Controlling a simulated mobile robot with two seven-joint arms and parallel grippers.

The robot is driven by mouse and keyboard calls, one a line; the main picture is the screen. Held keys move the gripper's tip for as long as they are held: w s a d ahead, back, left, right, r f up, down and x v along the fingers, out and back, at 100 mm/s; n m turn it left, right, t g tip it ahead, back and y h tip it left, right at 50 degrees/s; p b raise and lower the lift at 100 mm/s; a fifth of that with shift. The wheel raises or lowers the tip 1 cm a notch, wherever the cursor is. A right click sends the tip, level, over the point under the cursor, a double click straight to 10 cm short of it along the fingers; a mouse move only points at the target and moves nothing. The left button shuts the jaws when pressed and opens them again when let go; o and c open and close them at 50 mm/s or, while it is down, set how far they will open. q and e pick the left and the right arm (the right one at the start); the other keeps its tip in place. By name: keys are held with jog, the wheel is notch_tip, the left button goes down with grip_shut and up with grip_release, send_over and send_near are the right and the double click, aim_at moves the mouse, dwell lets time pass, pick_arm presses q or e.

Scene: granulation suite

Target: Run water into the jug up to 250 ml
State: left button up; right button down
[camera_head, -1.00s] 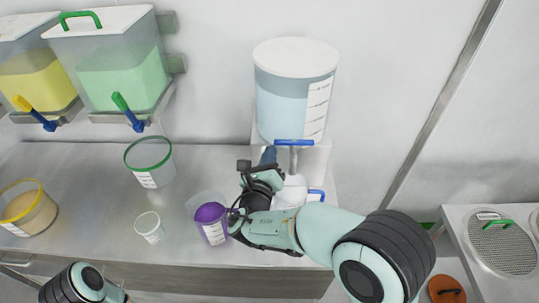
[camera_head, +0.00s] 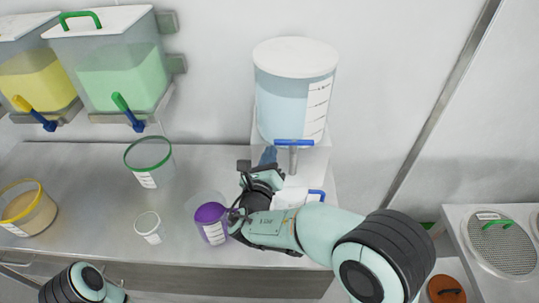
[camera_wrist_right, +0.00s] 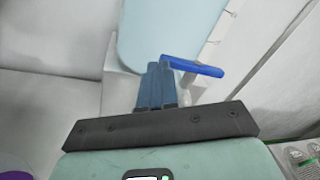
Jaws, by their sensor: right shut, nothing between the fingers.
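A large lidded water tank (camera_head: 290,100) with pale blue liquid stands against the wall. Its tap has a blue lever (camera_head: 295,142) over a grey spout; the lever also shows in the wrist view (camera_wrist_right: 192,66). Below the spout is what looks like the jug, with a blue handle (camera_head: 317,195) and a white panel, largely hidden by my right arm. The water level inside cannot be read. My right gripper (camera_head: 268,156) is shut and empty, its blue fingers just left of the lever; contact cannot be told. My left gripper is out of view; only part of that arm shows.
Yellow and green dispensers (camera_head: 120,78) hang at upper left.

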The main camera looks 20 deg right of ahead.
jog(key=shift+w, duration=0.15)
jog(key=shift+w+d, duration=0.3)
jog(key=shift+w, duration=0.2)
jog(key=shift+s, duration=0.1)
jog(key=v, duration=0.5)
dwell(0.3)
